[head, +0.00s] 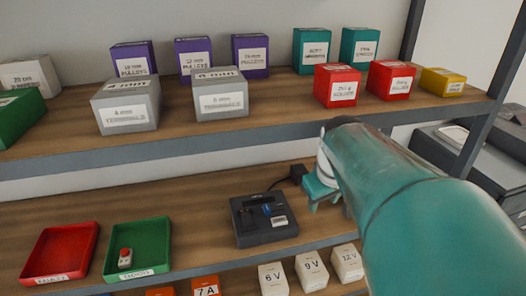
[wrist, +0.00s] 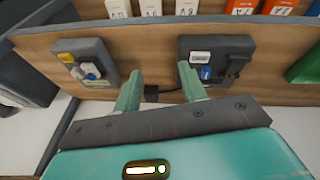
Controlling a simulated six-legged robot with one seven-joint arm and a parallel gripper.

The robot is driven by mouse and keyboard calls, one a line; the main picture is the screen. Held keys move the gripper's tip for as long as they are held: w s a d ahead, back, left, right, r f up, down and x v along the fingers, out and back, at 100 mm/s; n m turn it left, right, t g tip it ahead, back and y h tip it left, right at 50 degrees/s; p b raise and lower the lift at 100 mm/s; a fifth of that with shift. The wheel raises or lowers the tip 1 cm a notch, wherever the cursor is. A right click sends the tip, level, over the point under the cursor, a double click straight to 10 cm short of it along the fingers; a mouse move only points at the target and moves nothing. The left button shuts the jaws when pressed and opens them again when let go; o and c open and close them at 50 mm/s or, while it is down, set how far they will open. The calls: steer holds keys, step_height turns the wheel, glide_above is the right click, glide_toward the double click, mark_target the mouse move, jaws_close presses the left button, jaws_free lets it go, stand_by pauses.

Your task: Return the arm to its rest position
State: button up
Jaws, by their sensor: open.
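My teal arm (head: 400,200) reaches in from the right of the head view, over the lower shelf. My gripper (head: 322,192) shows small and partly hidden behind the arm's end, right of a dark device. In the wrist view my gripper (wrist: 160,88) has its two pale green fingers apart, with nothing between them. The fingers point at the shelf between two dark devices.
The dark device (head: 265,220) stands on the lower shelf, left of my gripper; another dark device (wrist: 85,62) shows in the wrist view. A red tray (head: 38,270) and a green tray (head: 160,238) stand left. The upper shelf (head: 280,107) holds several boxes.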

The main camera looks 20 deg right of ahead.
steer(key=s+a+t, duration=0.1)
steer(key=s+a, duration=0.3)
steer(key=a, duration=0.3)
steer(key=s+a+m+t+y, duration=0.1)
steer(key=s+a, duration=0.3)
steer(key=a, duration=0.3)
steer(key=shift+s+f, duration=0.35)
steer(key=shift+s, duration=0.05)
